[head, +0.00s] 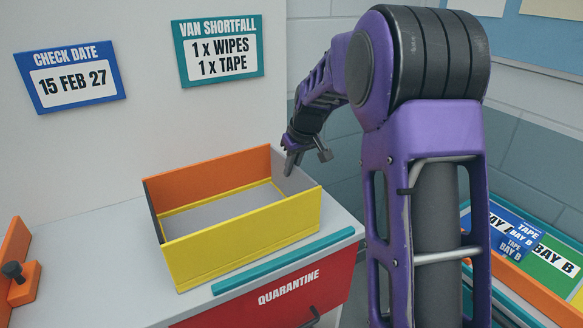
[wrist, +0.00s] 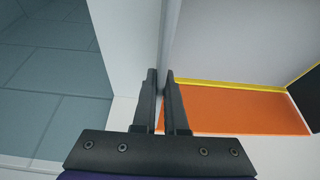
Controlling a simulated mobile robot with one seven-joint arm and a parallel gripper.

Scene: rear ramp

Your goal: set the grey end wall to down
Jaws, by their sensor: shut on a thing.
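An open box with an orange back wall (head: 210,182), a yellow front wall (head: 243,240) and a dark left end wall (head: 153,213) sits on the counter. Its grey end wall (head: 290,176) stands upright at the right end. My gripper (head: 298,158) reaches down from above onto the top of this wall. In the wrist view my gripper (wrist: 161,80) has its fingers on both sides of the grey end wall (wrist: 170,40), which shows nearly edge-on, and is shut on it. The fingers hide part of the wall.
A teal strip (head: 283,261) runs along the counter's front edge, above the red quarantine drawer (head: 305,297). An orange bracket with a dark knob (head: 12,270) is at the left. Counter (head: 95,280) left of the box is clear.

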